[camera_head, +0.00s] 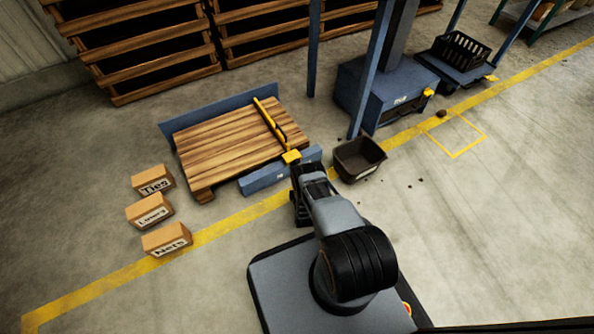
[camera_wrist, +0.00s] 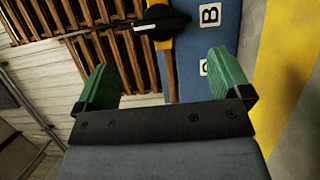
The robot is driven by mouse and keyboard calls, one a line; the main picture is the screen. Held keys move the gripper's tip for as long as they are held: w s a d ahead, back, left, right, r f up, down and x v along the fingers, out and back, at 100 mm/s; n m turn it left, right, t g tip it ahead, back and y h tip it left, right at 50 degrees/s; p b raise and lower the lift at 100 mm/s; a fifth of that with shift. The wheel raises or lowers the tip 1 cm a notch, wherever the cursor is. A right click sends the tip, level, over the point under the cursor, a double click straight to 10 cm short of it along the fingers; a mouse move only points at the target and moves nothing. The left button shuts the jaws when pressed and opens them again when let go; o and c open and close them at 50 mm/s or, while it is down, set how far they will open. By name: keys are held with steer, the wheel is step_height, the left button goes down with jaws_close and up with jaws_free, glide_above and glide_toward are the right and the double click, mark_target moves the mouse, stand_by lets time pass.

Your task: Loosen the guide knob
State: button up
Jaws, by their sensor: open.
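The guide knob (camera_wrist: 162,22) is black with a white pointer mark and shows at the top of the wrist view. It sits over a yellow bar (camera_wrist: 167,65) beside a blue panel with white letter labels. My gripper (camera_wrist: 165,75) is open, its two green fingers wide apart, with nothing between them. The knob lies ahead of the fingers and apart from them. In the head view the yellow guide bar (camera_head: 268,122) lies across a wooden slatted deck (camera_head: 220,145), with a yellow end block (camera_head: 291,156) near my arm. I cannot make out the knob there.
A dark bin (camera_head: 343,170) stands right of my arm. Three labelled cartons (camera_head: 167,239) stand at left. A blue machine (camera_head: 385,95) and a black crate (camera_head: 460,50) are at the back right. The floor at right is mostly clear.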

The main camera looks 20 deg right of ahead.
steer(key=p+v, duration=0.1)
steer(key=v, duration=0.5)
steer(key=shift+s+p, duration=0.2)
steer(key=shift+p, duration=0.15)
